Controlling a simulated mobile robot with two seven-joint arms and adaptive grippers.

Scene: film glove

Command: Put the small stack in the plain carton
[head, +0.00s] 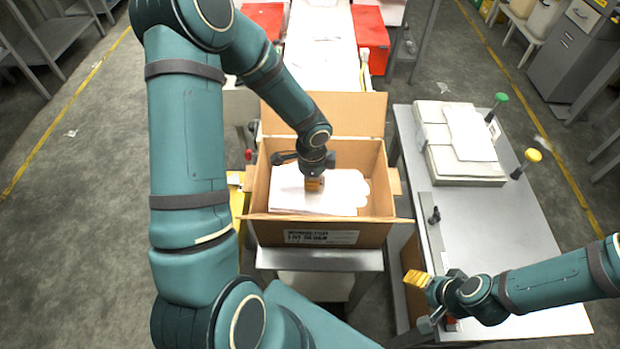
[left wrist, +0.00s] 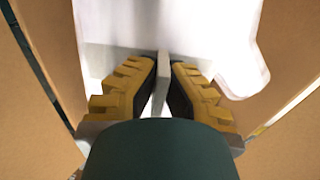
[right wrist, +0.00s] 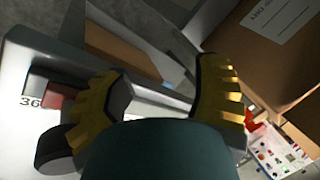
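An open brown carton (head: 376,205) with a printed label stands in the middle of the head view. White glove-shaped film (head: 345,188) lies flat inside it, and also shows in the left wrist view (left wrist: 225,50). My left gripper (head: 314,186) points down inside the carton. Its yellow fingers (left wrist: 163,88) are closed around a thin pale stack (left wrist: 162,72), seen edge-on; its lower end is hidden. My right gripper (head: 415,279) is over the near left edge of the right-hand table. Its fingers (right wrist: 165,95) are apart with nothing between them.
The grey table (head: 490,225) at the right carries stacks of white sheets (head: 465,150) and posts with green (head: 501,97) and yellow (head: 533,155) knobs. Another brown cardboard piece or carton (head: 412,255) is beside the table, left of it. Red boxes (head: 370,35) stand behind. Open floor lies at left.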

